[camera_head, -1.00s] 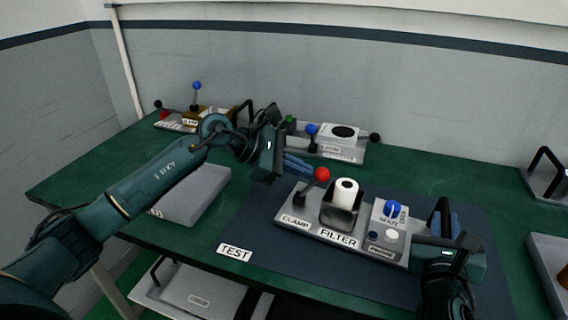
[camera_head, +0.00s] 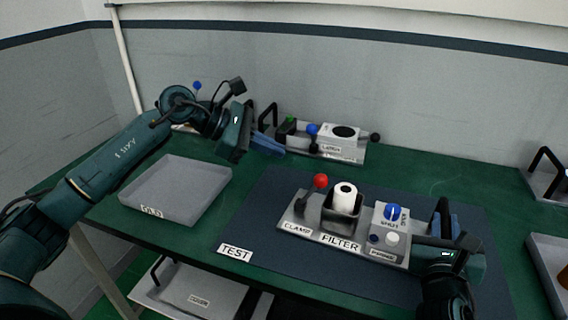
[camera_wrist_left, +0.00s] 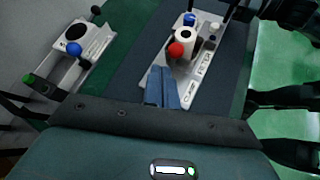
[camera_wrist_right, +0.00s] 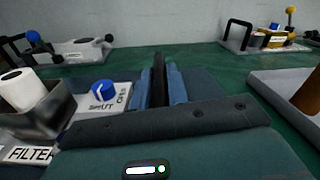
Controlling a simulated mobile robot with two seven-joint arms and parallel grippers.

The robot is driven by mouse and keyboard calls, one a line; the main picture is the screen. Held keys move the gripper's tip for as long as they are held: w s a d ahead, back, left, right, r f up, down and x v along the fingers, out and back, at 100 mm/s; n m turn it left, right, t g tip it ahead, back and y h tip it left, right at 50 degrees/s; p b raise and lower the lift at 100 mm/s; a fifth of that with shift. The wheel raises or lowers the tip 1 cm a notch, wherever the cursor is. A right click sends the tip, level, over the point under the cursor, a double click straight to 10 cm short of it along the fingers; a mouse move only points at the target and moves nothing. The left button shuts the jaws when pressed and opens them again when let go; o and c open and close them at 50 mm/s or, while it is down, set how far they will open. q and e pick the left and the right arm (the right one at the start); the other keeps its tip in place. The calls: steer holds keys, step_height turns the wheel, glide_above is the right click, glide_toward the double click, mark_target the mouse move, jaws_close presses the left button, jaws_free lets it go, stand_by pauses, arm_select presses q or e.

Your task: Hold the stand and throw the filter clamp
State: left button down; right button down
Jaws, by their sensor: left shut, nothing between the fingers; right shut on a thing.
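The filter stand (camera_head: 312,236) is a grey plate on the dark mat, labelled CLAMP and FILTER. Its clamp lever (camera_head: 308,194) has a red ball on top and leans to the right. It also shows in the left wrist view (camera_wrist_left: 176,50). The white filter (camera_head: 345,193) sits upright in a dark holder beside the lever. My right gripper (camera_head: 440,226) is shut on the stand's black handle (camera_wrist_right: 158,80) at its right end. My left gripper (camera_head: 272,143) is shut and empty, above the table behind and left of the lever, apart from the stand.
A blue knob (camera_head: 393,212) and a white button (camera_head: 391,239) sit on the stand. A grey tray (camera_head: 178,192) labelled OLD lies at left. Another unit (camera_head: 338,135) with a black-handled plate stands behind. The mat's left part is clear.

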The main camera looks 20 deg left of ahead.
arm_select(q)
steer(key=v, duration=0.6)
steer(key=shift+s+a+r, duration=0.2)
steer(key=shift+a, duration=0.05)
arm_select(e)
steer(key=shift+d+f, duration=0.1)
steer(key=shift+f, duration=0.2)
steer(key=c, duration=1.5)
jaws_free()
steer(key=shift+o, duration=1.1)
steer(key=shift+r, duration=0.2)
arm_select(q)
steer(key=shift+d, duration=0.1)
